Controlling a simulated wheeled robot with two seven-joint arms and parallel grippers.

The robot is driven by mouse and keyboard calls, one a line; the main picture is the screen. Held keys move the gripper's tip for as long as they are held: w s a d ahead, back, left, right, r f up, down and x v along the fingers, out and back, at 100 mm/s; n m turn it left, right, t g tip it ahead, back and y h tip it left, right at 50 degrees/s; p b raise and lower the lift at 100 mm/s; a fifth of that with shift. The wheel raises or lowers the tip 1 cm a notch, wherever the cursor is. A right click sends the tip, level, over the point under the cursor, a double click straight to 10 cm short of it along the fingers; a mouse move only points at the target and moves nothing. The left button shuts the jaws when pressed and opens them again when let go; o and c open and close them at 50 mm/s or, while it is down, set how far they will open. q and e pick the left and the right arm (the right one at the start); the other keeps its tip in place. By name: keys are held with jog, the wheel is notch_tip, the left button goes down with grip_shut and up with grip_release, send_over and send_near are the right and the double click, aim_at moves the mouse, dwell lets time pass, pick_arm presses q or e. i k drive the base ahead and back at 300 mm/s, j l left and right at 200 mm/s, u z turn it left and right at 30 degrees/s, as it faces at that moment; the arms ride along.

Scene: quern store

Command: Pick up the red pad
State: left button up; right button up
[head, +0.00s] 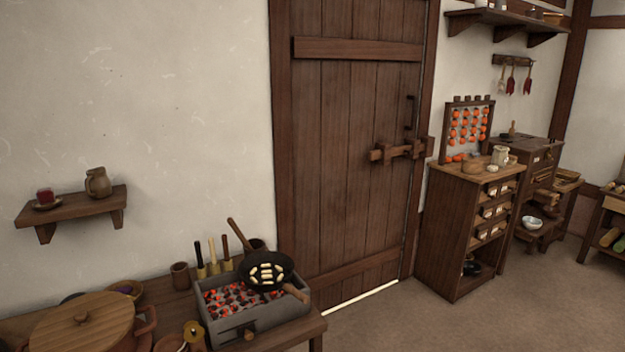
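A small dark red block (45,196), which may be the red pad, sits on a small brown dish (48,206) at the left of the wall shelf (75,209). Dark red pieces (528,80) also hang from the peg rail at the far right; they are too small to tell what they are. Neither of my grippers is in view.
A brown jug (98,183) stands beside the dish. Below, a table holds a lidded pot (82,318) and a brazier (255,324) of glowing coals with a pan (265,284) over it. A closed door (345,150) and open floor lie right.

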aim_at(46, 195)
jog(key=u, duration=1.5)
jog(key=z, duration=0.35)
jog(key=i+j+z, duration=0.2)
jog(key=z, duration=0.25)
jog(key=i+j+z, duration=0.3)
jog(key=z, duration=0.2)
jog(key=i+j, duration=0.05)
jog(key=i, duration=0.05)
